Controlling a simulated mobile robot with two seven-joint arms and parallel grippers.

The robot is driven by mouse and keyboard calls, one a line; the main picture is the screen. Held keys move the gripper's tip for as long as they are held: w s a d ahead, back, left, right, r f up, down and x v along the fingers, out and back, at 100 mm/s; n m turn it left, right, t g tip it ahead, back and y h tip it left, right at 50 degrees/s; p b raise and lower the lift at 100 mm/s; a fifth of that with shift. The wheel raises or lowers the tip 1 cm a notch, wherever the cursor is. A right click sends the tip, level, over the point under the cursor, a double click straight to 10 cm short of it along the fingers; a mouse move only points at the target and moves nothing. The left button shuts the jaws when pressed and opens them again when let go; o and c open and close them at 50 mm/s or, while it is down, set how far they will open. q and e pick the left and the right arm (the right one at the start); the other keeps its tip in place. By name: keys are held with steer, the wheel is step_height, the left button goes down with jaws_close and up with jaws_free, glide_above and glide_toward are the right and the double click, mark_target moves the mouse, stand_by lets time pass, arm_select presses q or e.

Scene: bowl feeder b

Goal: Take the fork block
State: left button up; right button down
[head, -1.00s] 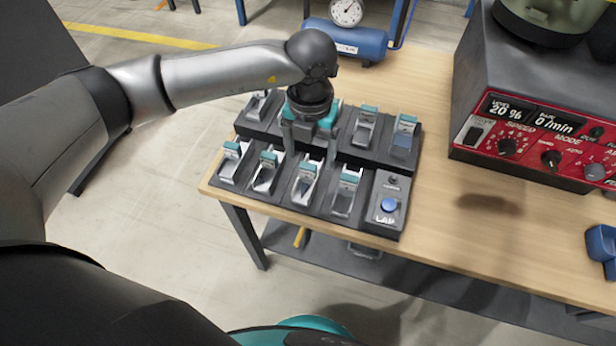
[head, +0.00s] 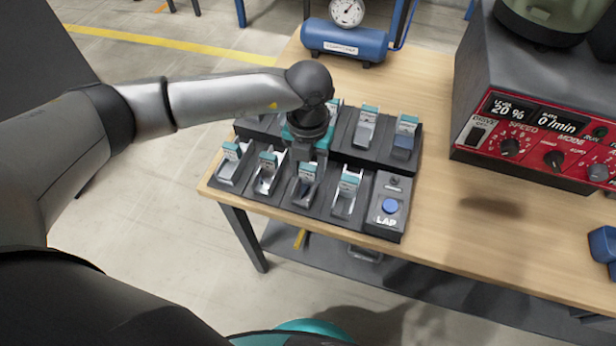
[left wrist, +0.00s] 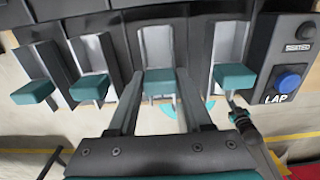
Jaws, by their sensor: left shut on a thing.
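A dark two-tier rack (head: 408,160) has rows of slots with teal-topped tags. My left gripper (head: 304,158) points down over the rack, close behind the third front slot from the left. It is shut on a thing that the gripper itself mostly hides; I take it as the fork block. In the left wrist view my two fingers (left wrist: 158,103) flank a teal piece (left wrist: 160,80) at that slot. I cannot tell whether this piece is part of the block or the slot's tag. My right gripper is not in view.
A blue LAP button (head: 389,205) sits at the rack's right front. A red-fronted control box (head: 545,145) stands right, a blue tank with gauge (head: 345,40) behind, and a blue scoop-like thing (head: 603,245) at the right edge. Bare wooden tabletop (head: 470,230) lies between.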

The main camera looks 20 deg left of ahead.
arm_select(q)
jaws_close()
steer(key=shift+r, duration=0.2)
